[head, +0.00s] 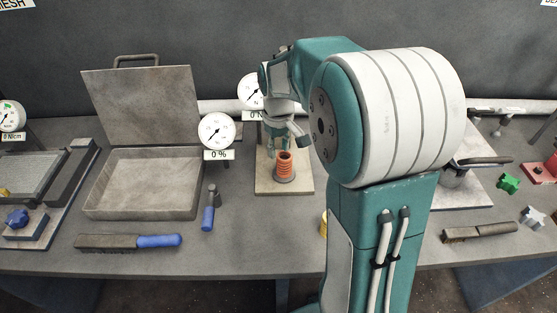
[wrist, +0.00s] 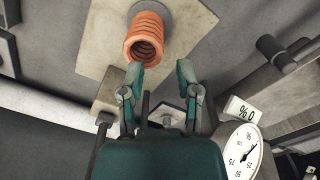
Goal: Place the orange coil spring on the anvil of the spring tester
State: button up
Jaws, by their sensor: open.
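The orange coil spring (head: 284,165) stands upright on the round grey anvil (head: 285,179) of the spring tester, whose beige base plate (head: 266,186) lies on the bench. In the wrist view the spring (wrist: 144,42) shows its open end, with part of the grey anvil (wrist: 164,12) behind it. My gripper (wrist: 159,72) is open and empty. Its fingertips are just short of the spring, which lies beyond them and slightly left of their middle. In the head view my gripper is partly hidden by my arm, close above and behind the spring.
A dial gauge reading 0 % (head: 217,131) stands left of the tester; another dial (head: 250,90) is partly hidden behind my arm. An open metal box (head: 143,185), a blue-handled hammer (head: 209,208) and a brush (head: 128,242) lie left. Bare bench lies in front of the base plate.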

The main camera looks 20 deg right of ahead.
aim_at(278, 158)
notch_tip(278, 158, up, 6)
jog(key=shift+f, duration=0.1)
jog(key=s+a+r+m+t, duration=0.1)
jog(key=s+a, duration=0.3)
jog(key=s, duration=0.6)
jog(key=s+a+r+m+t, duration=0.1)
jog(key=s+a+t, duration=0.3)
jog(key=s, duration=0.6)
jog(key=shift+s+a+r+m+t, duration=0.15)
jog(key=shift+s+r+m+t, duration=0.2)
jog(key=shift+r, duration=0.4)
